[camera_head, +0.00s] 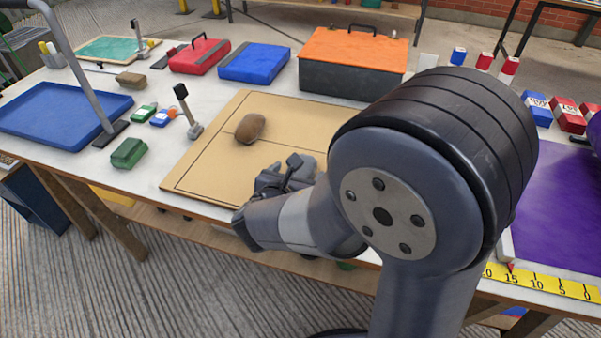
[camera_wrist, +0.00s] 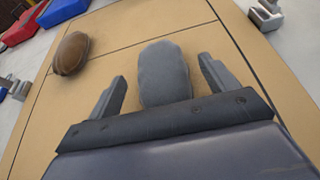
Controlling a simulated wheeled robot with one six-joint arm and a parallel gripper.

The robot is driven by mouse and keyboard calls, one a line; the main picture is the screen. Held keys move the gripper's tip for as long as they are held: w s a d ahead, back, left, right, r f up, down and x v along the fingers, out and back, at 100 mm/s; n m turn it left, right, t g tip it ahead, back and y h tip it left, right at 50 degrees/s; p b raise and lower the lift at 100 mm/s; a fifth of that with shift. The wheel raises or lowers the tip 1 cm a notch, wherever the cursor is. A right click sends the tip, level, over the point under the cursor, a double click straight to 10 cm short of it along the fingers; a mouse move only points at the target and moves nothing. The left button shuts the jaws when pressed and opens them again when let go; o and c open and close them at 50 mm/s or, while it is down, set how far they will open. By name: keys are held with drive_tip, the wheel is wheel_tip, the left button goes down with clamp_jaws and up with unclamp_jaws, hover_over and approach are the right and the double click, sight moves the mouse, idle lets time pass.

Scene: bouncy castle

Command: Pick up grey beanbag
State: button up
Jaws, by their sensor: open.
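The grey beanbag (camera_wrist: 164,76) lies on the tan board (camera_wrist: 130,22) in the wrist view. It sits between the two fingers of my gripper (camera_wrist: 162,72), with a gap on each side. Its far end reaches a little past the fingertips. My gripper is open, and in the head view (camera_head: 290,172) it is low over the front part of the board. My arm and gripper largely hide the beanbag in the head view.
A brown beanbag (camera_head: 250,128) lies on the same board, to the left in the wrist view (camera_wrist: 70,53). Red, blue and orange-topped boxes (camera_head: 350,75) stand behind.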

drive_tip(key=shift+x, duration=1.05)
drive_tip(key=shift+r, duration=0.1)
drive_tip(key=c, duration=1.5)
